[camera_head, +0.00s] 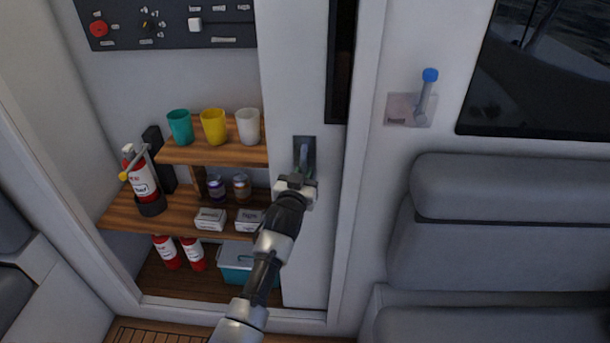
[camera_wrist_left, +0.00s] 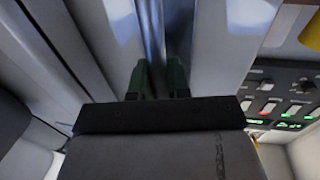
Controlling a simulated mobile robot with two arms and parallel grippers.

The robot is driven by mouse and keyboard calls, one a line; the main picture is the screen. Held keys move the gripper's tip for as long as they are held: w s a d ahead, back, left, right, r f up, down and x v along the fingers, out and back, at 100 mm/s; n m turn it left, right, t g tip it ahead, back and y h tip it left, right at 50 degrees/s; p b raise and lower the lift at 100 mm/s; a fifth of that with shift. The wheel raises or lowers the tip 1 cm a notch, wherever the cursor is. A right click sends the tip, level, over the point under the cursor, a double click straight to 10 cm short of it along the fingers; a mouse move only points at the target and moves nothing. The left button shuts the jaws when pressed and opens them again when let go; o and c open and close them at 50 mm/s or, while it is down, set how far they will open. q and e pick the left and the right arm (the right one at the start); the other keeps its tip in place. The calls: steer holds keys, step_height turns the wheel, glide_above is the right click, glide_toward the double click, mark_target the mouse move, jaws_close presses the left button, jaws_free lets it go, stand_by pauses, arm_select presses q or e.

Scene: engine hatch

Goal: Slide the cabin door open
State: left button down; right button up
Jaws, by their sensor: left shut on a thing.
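The cabin door (camera_head: 301,75) is a pale grey sliding panel at the right side of the doorway, with shelves showing through the opening to its left. A dark recessed plate with a grey-blue handle (camera_head: 304,152) is set in the door. My left gripper (camera_head: 303,174) is at this handle, shut on it. In the left wrist view the two dark green fingers (camera_wrist_left: 158,80) stand on either side of the bluish handle strip (camera_wrist_left: 152,35). The fingertips' exact contact is partly hidden. My right gripper is not in view.
Wooden shelves (camera_head: 130,215) behind the opening hold cups, cans, boxes and a fire extinguisher (camera_head: 143,180). A switch panel (camera_head: 165,24) is above. To the right are a wall holder with a blue-capped item (camera_head: 428,92), a window and a grey seat (camera_head: 500,235).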

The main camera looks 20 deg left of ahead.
arm_select(q)
steer(key=c, duration=1.1)
jaws_free()
steer(key=s+b, duration=0.1)
steer(key=s, duration=0.9)
steer(key=shift+s+d, duration=0.2)
steer(key=shift+s, duration=0.2)
steer(key=shift+f, duration=0.1)
steer(key=s+d+f+m+g, duration=0.1)
steer(key=s+f+g, duration=0.25)
steer(key=f, duration=0.75)
steer(key=s+f+g+h, duration=0.15)
steer(key=s+f, duration=0.35)
steer(key=f, duration=0.6)
steer(key=s+d+f+m+g, duration=0.1)
steer(key=s+f+g, duration=0.25)
steer(key=f, duration=0.75)
steer(key=s+a+f+g, duration=0.2)
steer(key=s+f+g, duration=0.2)
steer(key=s+f, duration=0.95)
steer(key=s+a+f+g, duration=0.2)
steer(key=s+f, duration=0.1)
steer(key=s, duration=0.8)
steer(key=s+a+f+g, duration=0.2)
steer(key=s+f, duration=0.1)
steer(key=s, duration=0.8)
steer(key=shift+s+f+m+y, duration=0.2)
steer(key=shift+s+m+y, duration=0.2)
steer(key=shift+y, duration=0.05)
